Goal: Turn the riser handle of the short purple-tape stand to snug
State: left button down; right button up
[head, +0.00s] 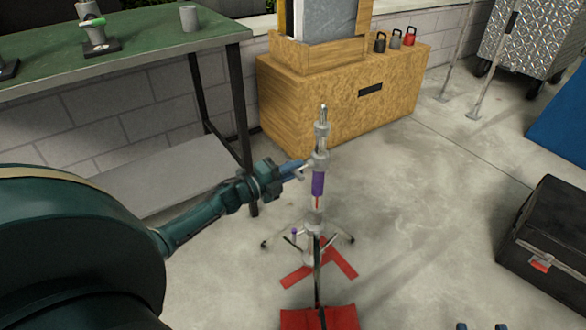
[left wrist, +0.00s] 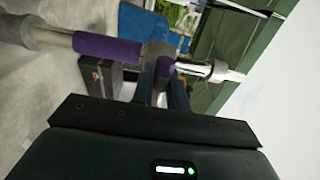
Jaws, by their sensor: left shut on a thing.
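The short purple-tape stand (head: 317,184) stands upright in the middle of the head view, a grey metal column with a purple band. In the left wrist view its column lies across the top, with the purple tape (left wrist: 108,48) left of a grey collar. My left gripper (head: 294,171) reaches the column from the left at the collar just above the tape. It is shut on the riser handle (left wrist: 163,66), whose purple part shows between the fingers in the left wrist view. The fingers partly hide the handle, so its tightness cannot be seen.
A red bag (head: 318,318) and a red floor cross (head: 345,262) lie at the stand's base. A green-topped bench (head: 150,55) is at left, a wooden box (head: 330,95) behind, and a black case (head: 555,240) at right. The floor between stand and case is clear.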

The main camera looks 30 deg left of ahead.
pick_arm(q)
jog(key=c, duration=1.4)
grip_release()
pick_arm(e)
jog(key=shift+s+a, duration=0.1)
pick_arm(q)
jog(key=shift+s, duration=0.1)
jog(key=shift+s+a, duration=0.1)
jog(key=shift+s, duration=0.15)
jog(key=p+v, duration=0.3)
jog(key=v, duration=0.9)
jog(key=shift+s, duration=0.2)
pick_arm(e)
jog(key=shift+d+f+m+g+h, duration=0.1)
jog(key=shift+d+m+g+h, duration=0.55)
jog(key=shift+g+h, duration=0.3)
